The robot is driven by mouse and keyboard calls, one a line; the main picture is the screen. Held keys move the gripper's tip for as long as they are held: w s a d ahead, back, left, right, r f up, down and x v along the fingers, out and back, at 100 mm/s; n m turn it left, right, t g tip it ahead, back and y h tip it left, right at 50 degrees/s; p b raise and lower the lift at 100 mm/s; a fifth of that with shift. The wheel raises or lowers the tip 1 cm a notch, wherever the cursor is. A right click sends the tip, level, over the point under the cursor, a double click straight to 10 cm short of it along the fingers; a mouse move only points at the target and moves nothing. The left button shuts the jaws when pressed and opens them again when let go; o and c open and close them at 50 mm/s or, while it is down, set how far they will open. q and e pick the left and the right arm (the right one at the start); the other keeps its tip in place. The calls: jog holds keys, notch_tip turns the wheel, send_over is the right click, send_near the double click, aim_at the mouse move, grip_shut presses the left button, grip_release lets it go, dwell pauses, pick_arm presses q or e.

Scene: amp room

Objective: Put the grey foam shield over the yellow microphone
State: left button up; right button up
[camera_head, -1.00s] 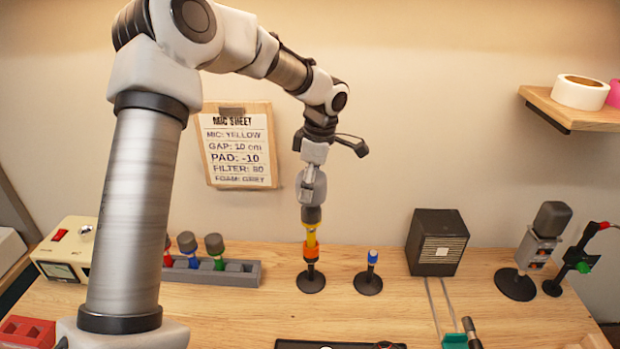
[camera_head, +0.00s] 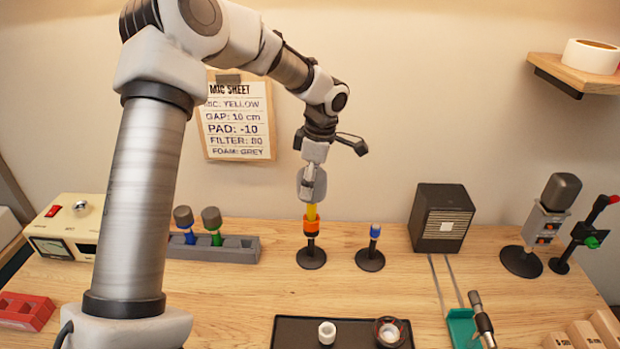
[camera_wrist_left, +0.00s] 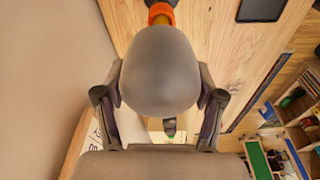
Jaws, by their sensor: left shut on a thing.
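My left gripper (camera_head: 312,178) is shut on the grey foam shield (camera_head: 303,186), just above the orange holder (camera_head: 311,229). In the left wrist view the foam (camera_wrist_left: 160,70) fills the space between the fingers of the left gripper (camera_wrist_left: 160,103). The yellow microphone (camera_head: 311,212) stands upright in the holder on a round black base. Its yellow body shows directly below the foam and its dark head is hidden, so the foam appears to sit over the head. How deep it sits cannot be told. My right gripper is not in view.
A small blue-topped stand (camera_head: 373,246) is close on the right. A grey rack (camera_head: 240,248) with microphones is on the left, a black speaker box (camera_head: 441,218) on the right. A dark tray (camera_head: 290,333) lies in front. The mic sheet (camera_head: 238,120) hangs behind.

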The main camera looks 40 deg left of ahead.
pick_arm(q)
jog(key=shift+f, duration=0.15)
jog(key=o, duration=0.8)
jog(key=r, duration=0.4)
jog(key=d+r, duration=0.1)
jog(key=r, duration=0.3)
jog(key=w+r, duration=0.1)
jog(key=r, duration=0.3)
jog(key=shift+d, duration=0.3)
jog(key=shift+f, duration=0.1)
